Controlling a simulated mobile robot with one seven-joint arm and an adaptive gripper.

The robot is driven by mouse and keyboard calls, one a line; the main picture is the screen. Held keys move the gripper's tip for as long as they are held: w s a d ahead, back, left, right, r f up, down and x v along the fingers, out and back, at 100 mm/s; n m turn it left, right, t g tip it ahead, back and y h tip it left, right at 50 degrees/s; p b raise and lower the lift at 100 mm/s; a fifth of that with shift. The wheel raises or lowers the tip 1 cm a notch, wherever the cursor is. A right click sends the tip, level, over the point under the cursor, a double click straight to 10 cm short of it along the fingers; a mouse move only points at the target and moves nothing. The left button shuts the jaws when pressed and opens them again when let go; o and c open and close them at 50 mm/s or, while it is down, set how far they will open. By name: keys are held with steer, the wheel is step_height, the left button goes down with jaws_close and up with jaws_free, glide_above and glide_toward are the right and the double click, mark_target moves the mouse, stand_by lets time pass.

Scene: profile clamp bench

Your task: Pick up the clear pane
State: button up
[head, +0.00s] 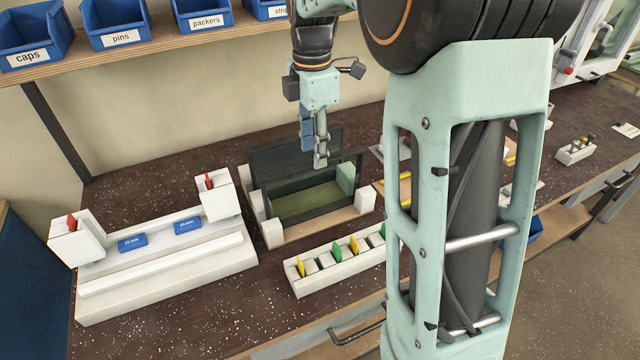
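My gripper (320,160) hangs from above, pointing down, just over a dark open-topped box (268,170) near the middle of the bench. Its grey fingers overlap in this view, so I cannot tell whether they are open or shut. The box has a green floor (305,203) and a pale green block (346,178) at its right end. It sits in a pale wooden holder with white corner blocks. I cannot make out a clear pane for certain; my arm hides part of the bench to the right.
A white clamp fixture (170,260) with blue blocks and red tabs stands left. A white rack (335,265) with yellow and green tabs lies in front of the box. Blue labelled bins (120,22) sit on a shelf (150,45) above. Small items stand at the right.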

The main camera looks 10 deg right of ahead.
mark_target(315, 182)
step_height(315, 182, down, 10)
steer(key=shift+d+f, duration=0.1)
steer(key=shift+f, duration=0.05)
stand_by(0.4)
steer(key=shift+c, duration=0.5)
jaws_close()
